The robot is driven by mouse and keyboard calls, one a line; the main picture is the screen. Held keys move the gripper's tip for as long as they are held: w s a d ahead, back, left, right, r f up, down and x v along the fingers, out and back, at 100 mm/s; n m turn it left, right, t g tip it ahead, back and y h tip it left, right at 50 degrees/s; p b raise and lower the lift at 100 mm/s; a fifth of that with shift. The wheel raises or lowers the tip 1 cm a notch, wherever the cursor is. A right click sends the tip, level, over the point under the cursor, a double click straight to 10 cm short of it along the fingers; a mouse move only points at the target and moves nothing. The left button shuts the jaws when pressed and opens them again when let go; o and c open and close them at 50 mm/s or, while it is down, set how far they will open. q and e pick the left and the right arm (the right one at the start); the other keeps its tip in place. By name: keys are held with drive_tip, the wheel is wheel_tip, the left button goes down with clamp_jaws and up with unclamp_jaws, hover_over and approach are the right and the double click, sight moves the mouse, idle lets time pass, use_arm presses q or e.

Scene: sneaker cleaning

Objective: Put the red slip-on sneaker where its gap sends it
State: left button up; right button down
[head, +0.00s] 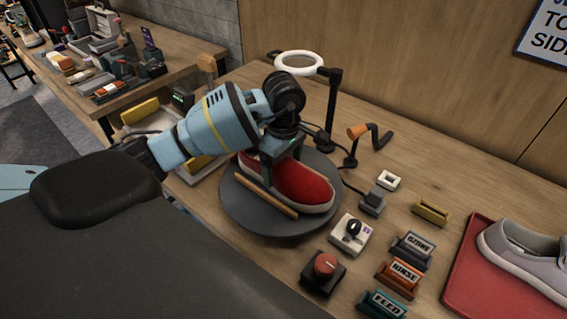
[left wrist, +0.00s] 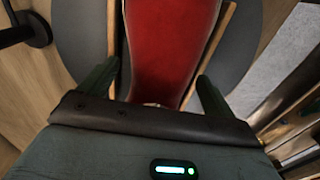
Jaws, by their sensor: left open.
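The red slip-on sneaker (head: 301,184) with a pale sole rests on a dark round turntable (head: 240,212) between two wooden strips. My left gripper (head: 283,162) is over the heel end of the sneaker, fingers pointing down. In the left wrist view the red sneaker (left wrist: 172,45) lies between the two spread fingers of my left gripper (left wrist: 155,85), with visible room beside it. The fingers are open and not closed on it. Part of the sneaker is hidden behind my gripper in the head view. My right gripper is not in view.
Labelled blocks reading OZONE (head: 413,248), RINSE (head: 397,279) and FEED (head: 382,303) stand at the front right. A red-knobbed box (head: 323,271) and a switch box (head: 351,234) are near the turntable. A grey sneaker (head: 525,252) sits on a red tray (head: 462,275). A ring lamp (head: 299,63) stands behind.

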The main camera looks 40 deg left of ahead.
use_arm(q)
drive_tip(key=shift+r, duration=0.1)
wheel_tip(320, 180, up, 12)
drive_tip(key=shift+p, duration=0.45)
